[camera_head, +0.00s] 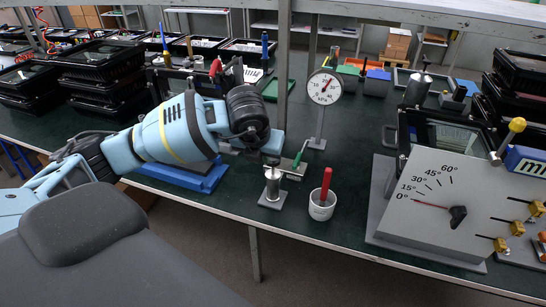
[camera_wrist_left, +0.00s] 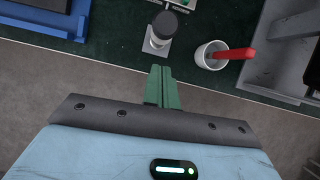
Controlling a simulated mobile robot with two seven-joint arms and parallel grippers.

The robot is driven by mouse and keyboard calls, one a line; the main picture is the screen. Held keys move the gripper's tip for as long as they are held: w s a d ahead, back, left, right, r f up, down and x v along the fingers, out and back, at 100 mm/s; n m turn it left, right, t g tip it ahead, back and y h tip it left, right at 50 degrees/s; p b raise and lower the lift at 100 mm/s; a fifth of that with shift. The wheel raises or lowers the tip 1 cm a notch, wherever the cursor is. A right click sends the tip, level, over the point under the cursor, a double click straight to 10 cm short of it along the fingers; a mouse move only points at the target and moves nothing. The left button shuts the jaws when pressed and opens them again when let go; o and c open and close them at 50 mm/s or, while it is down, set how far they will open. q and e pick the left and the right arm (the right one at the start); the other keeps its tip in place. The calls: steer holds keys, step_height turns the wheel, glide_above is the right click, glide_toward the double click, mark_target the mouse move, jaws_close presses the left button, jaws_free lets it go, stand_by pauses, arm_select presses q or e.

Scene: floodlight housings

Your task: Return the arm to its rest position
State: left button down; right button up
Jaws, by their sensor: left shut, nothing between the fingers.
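My left arm (camera_head: 180,130) reaches in from the left over the green bench, bent at a thick dark joint (camera_head: 248,112). In the left wrist view the green fingers of my left gripper (camera_wrist_left: 161,72) are closed together with nothing between them. They appear just short of a small post with a dark round top (camera_wrist_left: 164,26); I cannot tell whether there is contact. My right gripper is in neither view.
The metal post (camera_head: 272,184) stands on a square plate near the bench's front edge. A white cup (camera_head: 321,209) holds a red-handled tool. A dial gauge (camera_head: 324,87) stands behind. A sloping grey panel (camera_head: 440,205) is at right. Black housings (camera_head: 100,60) are stacked at left.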

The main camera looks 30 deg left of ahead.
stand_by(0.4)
arm_select(q)
steer(key=s+d+f+m+g+h, duration=0.15)
steer(key=s+d+f+h, duration=0.3)
steer(key=d, duration=0.45)
steer(key=s+d+f+m+g+h, duration=0.15)
steer(key=s+d+f+h, duration=0.3)
steer(key=d, duration=0.45)
steer(key=s+d+r+n+t+h, duration=0.4)
steer(key=d+n+h, duration=0.4)
steer(key=d+h, duration=0.2)
steer(key=s+a+f+n+t+y, duration=0.2)
steer(key=a+f+n+t+y, duration=0.85)
steer(key=n, duration=0.75)
steer(key=s+a+f+n+g+y, duration=0.2)
steer(key=s+f+n+g, duration=0.1)
steer(key=s+f, duration=0.5)
steer(key=s+a+f+n+g+y, duration=0.2)
steer(key=s+f+n+g+y, duration=0.1)
steer(key=s+f, duration=0.4)
steer(key=shift+s+a+f+n+g, duration=0.4)
steer(key=shift+s+n+g, duration=0.4)
steer(key=shift+s, duration=0.2)
